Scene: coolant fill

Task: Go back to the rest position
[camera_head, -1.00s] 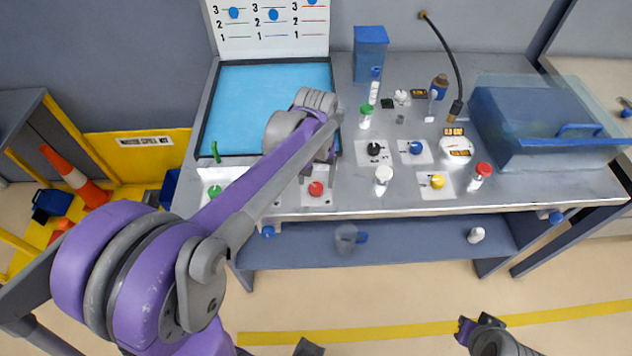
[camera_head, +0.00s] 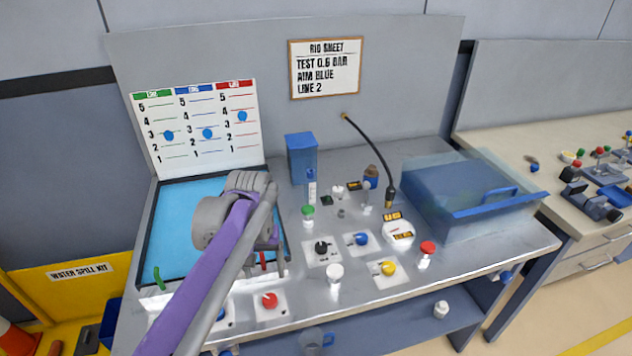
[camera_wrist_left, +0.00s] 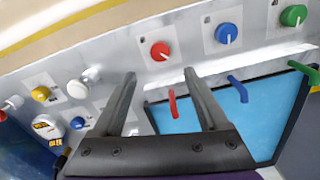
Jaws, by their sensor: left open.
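My left gripper (camera_head: 270,266) hangs over the right front part of the blue panel (camera_head: 185,190) in the head view. In the left wrist view its two fingers (camera_wrist_left: 160,76) stand apart with nothing between them. The red knob (camera_wrist_left: 160,52) shows just beyond the fingertips in that view, and a red hooked lever (camera_wrist_left: 173,104) shows between the fingers. In the head view the red knob (camera_head: 269,300) is in front of the gripper. My left forearm hides part of the panel and the front controls. My right gripper is out of view.
A clear box with a blue handle (camera_head: 485,203) stands on the right of the bench. A black hose (camera_head: 375,150) hangs at its back.

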